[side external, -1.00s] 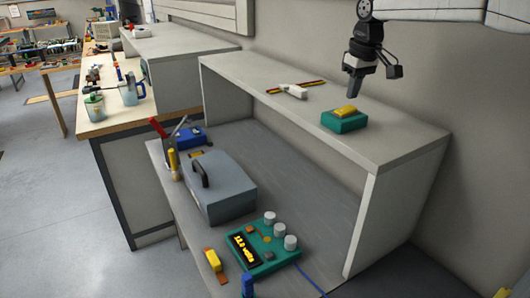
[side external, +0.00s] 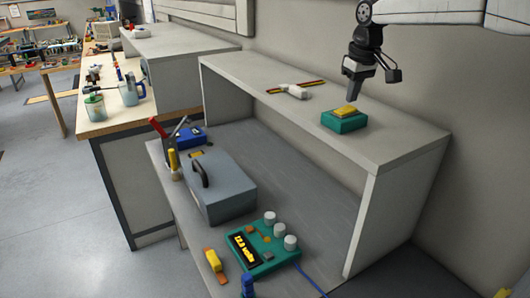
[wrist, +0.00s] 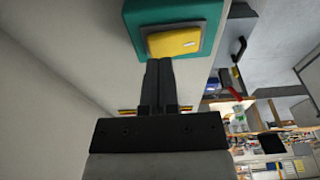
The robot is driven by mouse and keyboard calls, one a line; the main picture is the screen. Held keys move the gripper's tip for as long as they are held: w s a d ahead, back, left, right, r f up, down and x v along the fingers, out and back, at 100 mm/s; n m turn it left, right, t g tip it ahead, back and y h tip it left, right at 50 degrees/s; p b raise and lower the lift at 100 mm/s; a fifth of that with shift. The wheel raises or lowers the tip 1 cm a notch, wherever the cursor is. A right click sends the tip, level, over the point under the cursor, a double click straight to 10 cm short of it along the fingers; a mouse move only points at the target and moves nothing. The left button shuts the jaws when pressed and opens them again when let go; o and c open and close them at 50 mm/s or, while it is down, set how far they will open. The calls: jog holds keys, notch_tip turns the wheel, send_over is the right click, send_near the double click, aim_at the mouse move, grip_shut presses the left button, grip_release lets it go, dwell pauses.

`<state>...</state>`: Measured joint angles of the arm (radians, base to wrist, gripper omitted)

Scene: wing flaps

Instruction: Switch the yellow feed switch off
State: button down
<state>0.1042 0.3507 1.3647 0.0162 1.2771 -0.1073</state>
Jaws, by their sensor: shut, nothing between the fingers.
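The yellow feed switch (side external: 346,110) is a yellow rocker on a green box (side external: 343,123) that sits on the upper shelf. In the wrist view the yellow rocker (wrist: 174,41) lies in a grey frame on the green box (wrist: 131,14). My gripper (side external: 351,98) is shut and empty, pointing down at the rocker. In the wrist view its fingertips (wrist: 160,62) overlap the rocker's near edge. I cannot tell whether they touch it. The fingertips hide a little of that edge.
A white tool (side external: 292,91) with a striped strip lies further left on the shelf (side external: 400,148). Below stand a grey case (side external: 225,195) and a green box with knobs and a lit display (side external: 262,247). A wall is close behind the shelf.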

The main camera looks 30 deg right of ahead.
aim_at(350, 108)
jog(key=shift+f, duration=0.8)
dwell(0.6)
jog(key=shift+r, duration=3.55)
jog(key=shift+a+f, duration=0.1)
jog(key=s+a+f+y, duration=0.1)
jog(key=s+a+f, duration=0.35)
jog(key=f, duration=0.25)
jog(key=s+a+f+m+g, duration=0.1)
jog(key=s+a+f, duration=0.2)
jog(key=a+f, duration=0.3)
jog(key=s+a+f+y, duration=0.1)
jog(key=s+a+f, duration=0.25)
jog(key=f, duration=0.35)
jog(key=s+f+m+g, duration=0.1)
jog(key=s+f+m, duration=0.2)
jog(key=s+f, duration=0.65)
jog(key=s+d+r+n+t+h, duration=0.1)
jog(key=d+n, duration=0.3)
jog(key=d, duration=0.5)
jog(key=shift+s+r+t+h, duration=0.3)
jog(key=shift+r+t+h, duration=0.3)
jog(key=shift+t, duration=0.3)
